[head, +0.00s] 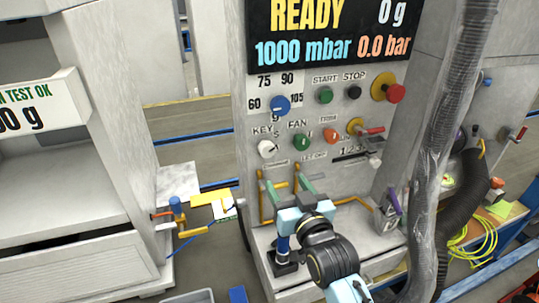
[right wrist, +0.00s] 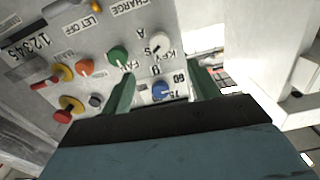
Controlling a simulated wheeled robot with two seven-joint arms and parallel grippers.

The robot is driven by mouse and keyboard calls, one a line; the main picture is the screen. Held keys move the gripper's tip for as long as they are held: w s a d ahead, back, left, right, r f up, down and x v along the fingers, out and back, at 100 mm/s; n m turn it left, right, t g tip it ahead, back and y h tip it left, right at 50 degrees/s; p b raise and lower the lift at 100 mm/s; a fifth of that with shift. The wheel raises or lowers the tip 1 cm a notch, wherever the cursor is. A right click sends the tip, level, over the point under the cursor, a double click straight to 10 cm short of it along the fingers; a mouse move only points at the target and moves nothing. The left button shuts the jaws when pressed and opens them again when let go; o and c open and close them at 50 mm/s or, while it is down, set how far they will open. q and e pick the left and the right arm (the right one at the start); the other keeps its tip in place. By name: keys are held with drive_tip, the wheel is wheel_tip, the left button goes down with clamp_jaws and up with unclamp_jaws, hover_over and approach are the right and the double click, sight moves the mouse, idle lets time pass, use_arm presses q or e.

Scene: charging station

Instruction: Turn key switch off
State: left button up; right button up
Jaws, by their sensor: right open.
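The key switch (head: 267,148) is a small white knob under the KEY label on the grey control panel (head: 340,110). Its pointer looks tilted, but I cannot read its exact setting. In the right wrist view the white key switch (right wrist: 157,47) lies beyond and between my finger tips. My right gripper (head: 286,184) is open and empty, with its green fingers spread below the key switch and apart from it. The gripper also shows in the right wrist view (right wrist: 164,76). My left gripper is in neither view.
A blue knob (head: 280,105) sits above the key switch, and a green fan knob (head: 300,142) is to its right. Yellow pipes (head: 262,205) run near the lower panel. A thick grey hose (head: 452,110) hangs at the right. A white cabinet (head: 85,130) stands left.

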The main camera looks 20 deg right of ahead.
sight(268, 151)
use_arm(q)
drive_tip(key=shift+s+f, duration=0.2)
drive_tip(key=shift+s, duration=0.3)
use_arm(e)
drive_tip(key=w, duration=1.3)
drive_tip(key=shift+w+a+r, duration=0.15)
drive_tip(key=shift+a+r, duration=0.05)
drive_tip(key=c, duration=1)
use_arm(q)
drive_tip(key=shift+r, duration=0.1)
use_arm(e)
drive_tip(key=shift+o, duration=0.2)
